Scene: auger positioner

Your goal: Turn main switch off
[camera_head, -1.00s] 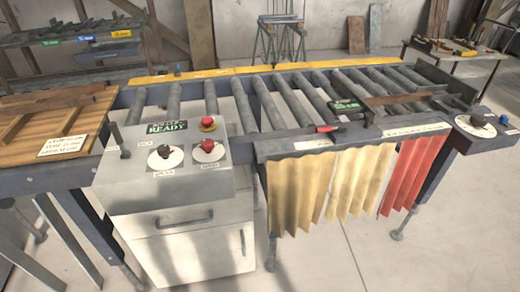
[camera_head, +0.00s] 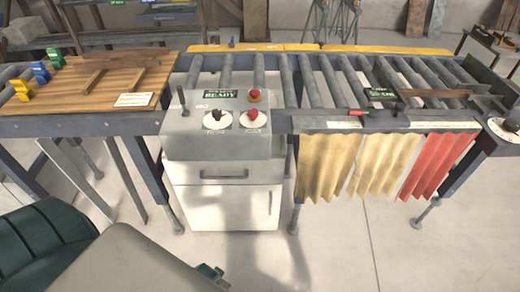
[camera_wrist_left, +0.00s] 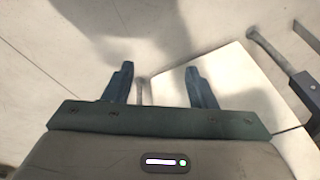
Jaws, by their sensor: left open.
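The control box (camera_head: 222,135) stands in the middle of the head view, on a white cabinet. Its top has a red knob (camera_head: 252,115) on a white disc, a black knob (camera_head: 216,115) on another white disc, and a red button (camera_head: 254,95) on a yellow base. A black lever (camera_head: 182,100) stands at its left. The small labels are too blurred to tell which knob is the main switch. My left gripper (camera_wrist_left: 160,82) is open and empty in the left wrist view, over the floor and the white cabinet (camera_wrist_left: 235,85). My right gripper is not seen.
A roller conveyor (camera_head: 300,85) runs behind and right of the box, with yellow and red strip curtains (camera_head: 330,165) in front. A wooden table (camera_head: 100,85) with coloured blocks stands left. Another dial box (camera_head: 508,128) is at the right edge.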

